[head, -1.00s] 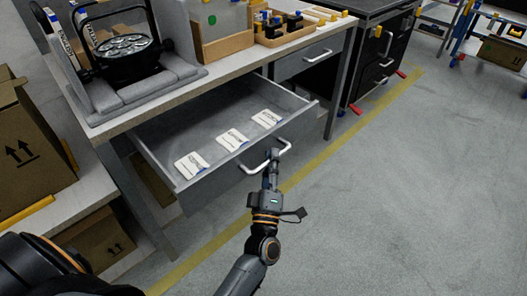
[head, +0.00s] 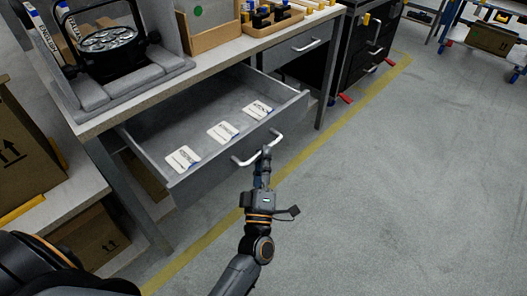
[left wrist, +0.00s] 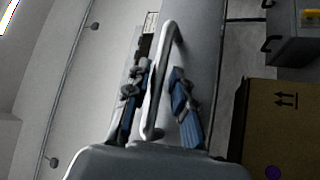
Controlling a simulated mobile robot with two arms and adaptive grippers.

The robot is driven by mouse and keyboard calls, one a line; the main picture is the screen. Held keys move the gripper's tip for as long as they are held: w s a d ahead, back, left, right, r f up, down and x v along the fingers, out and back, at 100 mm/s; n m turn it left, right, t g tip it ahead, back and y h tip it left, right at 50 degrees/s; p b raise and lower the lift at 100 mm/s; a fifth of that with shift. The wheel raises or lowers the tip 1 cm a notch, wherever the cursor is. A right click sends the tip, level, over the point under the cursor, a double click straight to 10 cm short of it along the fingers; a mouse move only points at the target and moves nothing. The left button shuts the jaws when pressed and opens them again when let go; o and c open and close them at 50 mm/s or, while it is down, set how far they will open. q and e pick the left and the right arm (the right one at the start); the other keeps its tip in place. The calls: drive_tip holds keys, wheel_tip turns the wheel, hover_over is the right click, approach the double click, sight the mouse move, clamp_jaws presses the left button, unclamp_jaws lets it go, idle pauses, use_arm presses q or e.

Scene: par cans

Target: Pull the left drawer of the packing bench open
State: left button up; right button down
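The packing bench (head: 205,74) has its left drawer (head: 217,170) pulled well out, showing its grey inside with three white labelled cards (head: 223,132) lying in a row. A pale bar handle (head: 247,160) is on the drawer front. My left gripper (head: 265,153) is at this handle, near its right half. In the left wrist view the handle (left wrist: 157,85) passes between the two blue-padded fingers of the gripper (left wrist: 158,103). The fingers stand apart, with a gap to the handle on the right side; contact on the left side is unclear. My right gripper is not in view.
A black par can (head: 108,40) sits in a grey foam cradle on the bench top. A second, shut drawer (head: 295,46) is to the right. Cardboard boxes (head: 95,238) stand at the left. Open floor (head: 400,190) lies to the right, beyond a yellow line.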

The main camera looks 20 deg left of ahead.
use_arm(q)
drive_tip(key=v, duration=1)
drive_tip(key=shift+s, duration=0.1)
